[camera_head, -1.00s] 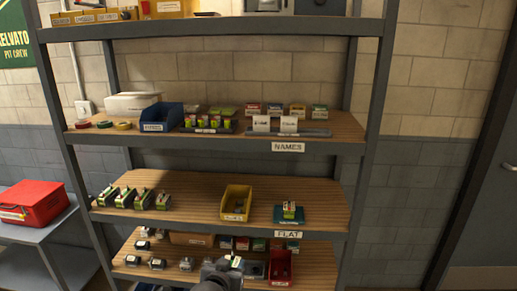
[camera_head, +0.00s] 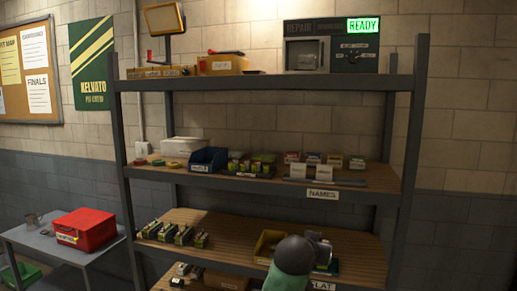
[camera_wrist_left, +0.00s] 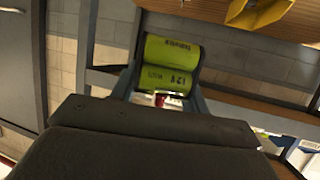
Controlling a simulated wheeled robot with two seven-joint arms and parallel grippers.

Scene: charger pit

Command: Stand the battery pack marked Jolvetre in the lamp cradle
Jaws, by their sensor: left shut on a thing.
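My left gripper (camera_wrist_left: 165,82) is shut on a green battery pack (camera_wrist_left: 172,50) of two cylinders side by side, seen in the left wrist view. Its print is upside down or slanted and too small to read surely. In the head view an arm of mine reaches in from the bottom centre to the yellow bin (camera_head: 266,243), and its gripper end is partly hidden. A work lamp (camera_head: 164,18) stands on the top shelf at the left. I cannot make out its cradle; yellow boxes (camera_head: 160,72) stand in front of it. My right gripper is not in view.
A repair unit (camera_head: 333,45) with a lit READY sign stands at the top right. Several dark-and-green packs (camera_head: 172,234) stand on the lower shelf. A blue bin (camera_head: 207,160) is on the middle shelf. A red case (camera_head: 84,229) sits on the side table.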

